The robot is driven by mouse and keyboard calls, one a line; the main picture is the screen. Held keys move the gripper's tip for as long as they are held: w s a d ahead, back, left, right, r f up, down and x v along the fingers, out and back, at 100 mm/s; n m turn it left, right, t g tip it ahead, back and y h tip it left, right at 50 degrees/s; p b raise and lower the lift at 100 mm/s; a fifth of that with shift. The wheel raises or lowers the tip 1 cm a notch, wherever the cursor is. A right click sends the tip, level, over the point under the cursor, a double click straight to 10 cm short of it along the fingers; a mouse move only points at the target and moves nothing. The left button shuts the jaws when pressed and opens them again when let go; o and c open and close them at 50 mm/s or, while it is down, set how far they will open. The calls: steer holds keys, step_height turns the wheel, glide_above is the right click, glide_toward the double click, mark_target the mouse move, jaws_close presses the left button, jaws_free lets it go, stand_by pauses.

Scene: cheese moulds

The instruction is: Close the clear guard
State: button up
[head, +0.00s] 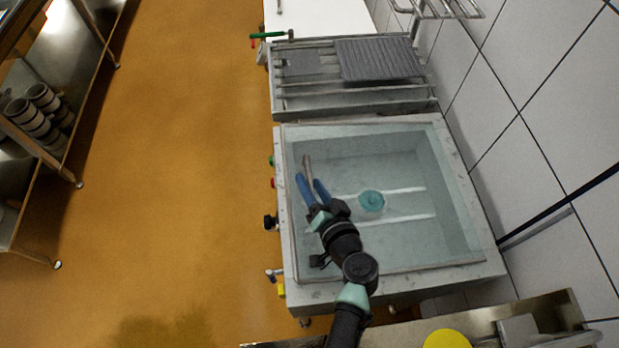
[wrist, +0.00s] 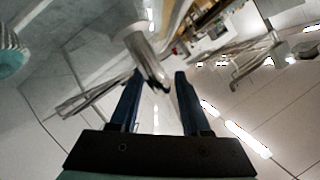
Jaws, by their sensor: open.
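The clear guard (head: 460,222) is a see-through, bluish pane with a pale edge, seen over the square basin of the steel machine in the head view. I cannot tell its exact tilt. A metal bar, apparently its handle (head: 307,162), shows near its left side. My gripper (head: 308,178) has blue fingers spread apart at this bar. In the wrist view, the bar (wrist: 147,58) comes down from above at the gap between the open fingertips (wrist: 159,74). I cannot tell whether the fingers touch it. Nothing is clasped.
A round teal part (head: 371,201) sits in the basin under the pane. Coloured buttons and a black knob (head: 270,222) line the machine's left front. A steel rack (head: 350,77) stands beyond, and a tiled wall (head: 555,130) is close on the right. Orange floor (head: 180,150) is free on the left.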

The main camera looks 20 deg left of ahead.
steer(key=shift+w+a+f, duration=0.2)
steer(key=shift+w+a, duration=0.2)
steer(key=shift+w, duration=0.15)
steer(key=shift+c, duration=0.4)
jaws_close()
stand_by(0.8)
